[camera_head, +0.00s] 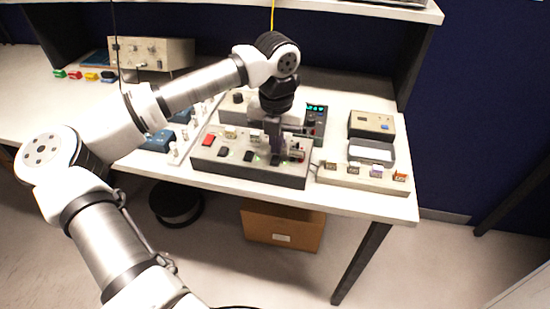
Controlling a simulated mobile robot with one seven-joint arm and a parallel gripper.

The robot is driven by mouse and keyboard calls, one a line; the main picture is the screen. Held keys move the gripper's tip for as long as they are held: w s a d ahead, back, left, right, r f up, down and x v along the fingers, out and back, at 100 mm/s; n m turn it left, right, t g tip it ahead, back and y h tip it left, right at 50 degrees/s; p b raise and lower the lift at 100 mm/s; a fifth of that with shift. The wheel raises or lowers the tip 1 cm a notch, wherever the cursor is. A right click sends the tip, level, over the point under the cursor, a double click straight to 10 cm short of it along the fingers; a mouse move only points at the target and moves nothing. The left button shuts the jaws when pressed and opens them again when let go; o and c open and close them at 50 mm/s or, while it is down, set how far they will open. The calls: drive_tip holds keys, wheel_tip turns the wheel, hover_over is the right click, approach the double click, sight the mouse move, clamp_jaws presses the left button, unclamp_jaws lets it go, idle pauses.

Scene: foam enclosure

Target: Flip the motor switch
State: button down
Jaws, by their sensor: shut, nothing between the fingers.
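A long switch panel (235,169) with a light top and dark front lies on the white table. It carries a red switch (209,140), several black switches (224,152) and a small green light. I cannot tell which of these is the motor switch. My gripper (275,152) points down at the right half of the panel, with its fingers close together and nothing seen between them. The picture is too small to tell whether the fingertips touch a switch. My gripper and wrist hide part of the panel's top and the device behind it.
A device with a green display (316,109) stands just behind my gripper. A strip with several small blocks (350,182) lies to the right, near the front edge. A yellowish box (371,125) stands behind it. Blue boxes (158,141) are left of the panel. A cardboard box (282,227) is underneath.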

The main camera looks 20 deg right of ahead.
sight(276, 157)
drive_tip(key=shift+f+b, duration=0.8)
drive_tip(key=shift+f, duration=0.05)
idle(0.3)
drive_tip(key=shift+r, duration=0.1)
drive_tip(key=shift+r+p, duration=1.6)
drive_tip(key=shift+r, duration=1.85)
